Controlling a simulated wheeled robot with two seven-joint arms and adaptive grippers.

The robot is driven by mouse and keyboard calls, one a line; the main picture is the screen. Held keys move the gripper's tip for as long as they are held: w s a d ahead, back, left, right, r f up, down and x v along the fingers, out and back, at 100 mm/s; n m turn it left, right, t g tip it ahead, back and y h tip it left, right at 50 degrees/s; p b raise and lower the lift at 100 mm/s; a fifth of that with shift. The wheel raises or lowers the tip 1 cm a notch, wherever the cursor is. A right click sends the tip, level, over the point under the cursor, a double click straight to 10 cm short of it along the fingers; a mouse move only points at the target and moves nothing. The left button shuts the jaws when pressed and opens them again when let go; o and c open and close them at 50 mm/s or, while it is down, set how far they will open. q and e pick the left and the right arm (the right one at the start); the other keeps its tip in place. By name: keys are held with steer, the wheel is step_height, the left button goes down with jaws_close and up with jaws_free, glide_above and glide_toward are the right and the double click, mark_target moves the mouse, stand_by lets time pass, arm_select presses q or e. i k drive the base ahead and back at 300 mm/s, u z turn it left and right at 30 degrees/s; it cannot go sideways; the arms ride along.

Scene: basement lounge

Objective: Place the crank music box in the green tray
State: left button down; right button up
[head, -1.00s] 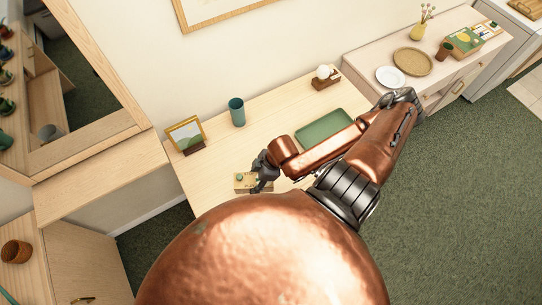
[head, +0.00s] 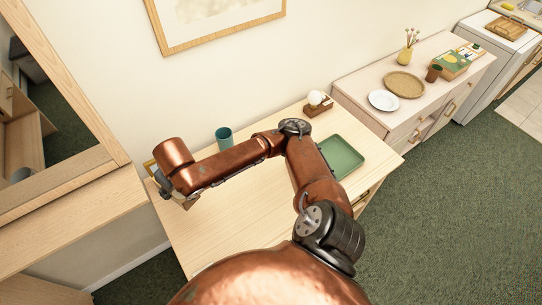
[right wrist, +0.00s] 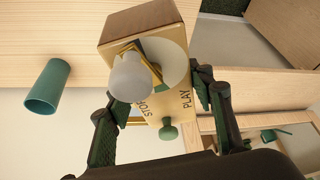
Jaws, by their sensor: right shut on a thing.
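The crank music box (right wrist: 150,108) fills the middle of the right wrist view. It has a cream face marked STOP and PLAY, a brown wooden end, a green knob and a brass crank with a pale grip. My right gripper (right wrist: 165,118) is shut on it, one dark finger on each side. In the head view, my right gripper (head: 168,188) is at the table's left end, and the box is mostly hidden there. The green tray (head: 344,157) lies on the table's right part, partly behind my arm; its visible surface is empty. My left gripper is not in view.
A teal cup (head: 224,136) stands at the table's back, also in the right wrist view (right wrist: 47,87). A small lamp (head: 318,101) stands behind the tray. The table (head: 235,225) is bare in front.

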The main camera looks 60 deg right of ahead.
mark_target(327, 163)
steer(key=u, duration=1.5)
steer(key=k, duration=1.2)
steer(key=z, duration=2.25)
steer(key=i, duration=0.1)
steer(key=u, duration=0.25)
